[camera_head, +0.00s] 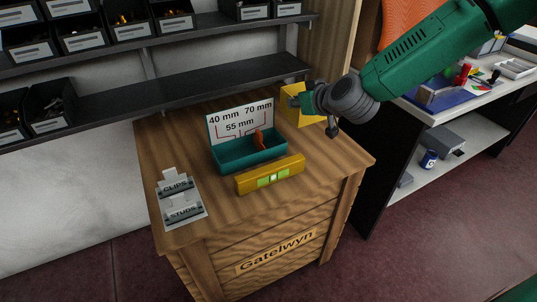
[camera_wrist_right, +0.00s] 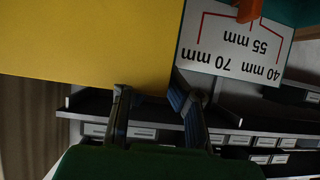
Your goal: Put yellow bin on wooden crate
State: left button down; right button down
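The wooden crate (camera_head: 330,160) stands in the middle of the head view, with a "Gatelwyn" label on its front. The yellow bin (camera_head: 298,113) is at the crate's back right corner, partly behind my right gripper (camera_head: 300,100). I cannot tell whether it rests on the crate top. In the right wrist view the yellow bin (camera_wrist_right: 85,40) fills the upper left. My right gripper's two fingers (camera_wrist_right: 150,90) are apart at the bin's lower right corner, one over its face and one by its side edge. Contact is unclear. My left gripper is not in view.
On the crate top are a teal bin (camera_head: 240,152) with a size sign (camera_head: 240,118), a yellow level (camera_head: 270,176) and grey clips and studs holders (camera_head: 180,200). Shelves (camera_head: 190,82) with dark bins are behind. A white workbench (camera_head: 440,115) stands at right.

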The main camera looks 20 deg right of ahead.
notch_tip(320, 180, down, 10)
jog(key=b, duration=0.3)
jog(key=shift+d+r+b, duration=0.1)
jog(key=shift+r+b, duration=0.15)
jog(key=shift+b, duration=0.05)
jog(key=shift+r, duration=0.1)
jog(key=c, duration=1.7)
grip_release()
